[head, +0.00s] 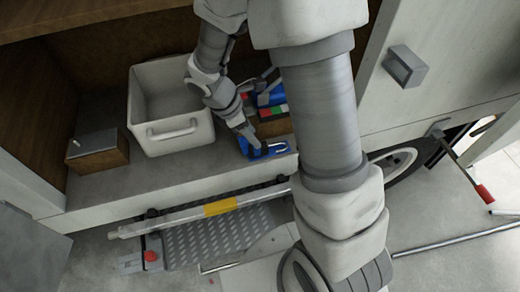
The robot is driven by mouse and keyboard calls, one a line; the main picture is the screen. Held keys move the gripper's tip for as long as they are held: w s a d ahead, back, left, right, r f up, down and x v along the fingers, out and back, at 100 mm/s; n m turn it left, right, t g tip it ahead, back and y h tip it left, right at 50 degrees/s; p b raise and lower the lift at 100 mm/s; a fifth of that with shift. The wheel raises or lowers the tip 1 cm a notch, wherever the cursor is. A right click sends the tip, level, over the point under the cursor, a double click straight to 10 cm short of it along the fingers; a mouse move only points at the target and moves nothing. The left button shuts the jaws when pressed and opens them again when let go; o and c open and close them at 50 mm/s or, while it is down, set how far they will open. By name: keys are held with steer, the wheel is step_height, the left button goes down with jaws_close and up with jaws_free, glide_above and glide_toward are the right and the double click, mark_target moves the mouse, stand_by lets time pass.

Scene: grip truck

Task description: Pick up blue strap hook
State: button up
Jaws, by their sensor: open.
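The blue strap hook (272,151) lies near the front edge of the grey shelf, right of the white bin. A blue part and a pale metal hook end show. My gripper (252,146) is right over its left part, with the fingers pointing down at it. The gripper is open. Whether the fingers touch the hook or sit around it cannot be told from this view. Part of the hook is hidden under the gripper.
A white bin (170,138) and a small wooden box (97,150) stand left on the grey shelf (90,196). Behind the hook are blue, red and green items (270,112), partly hidden by my arm. A pole with a yellow band (221,207) lies below the shelf edge.

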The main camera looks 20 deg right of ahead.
mark_target(254, 153)
steer(key=shift+s+b+x, duration=0.2)
steer(key=shift+b+x, duration=0.2)
steer(key=shift+x, duration=2.75)
steer(key=shift+a, duration=0.1)
jaws_close()
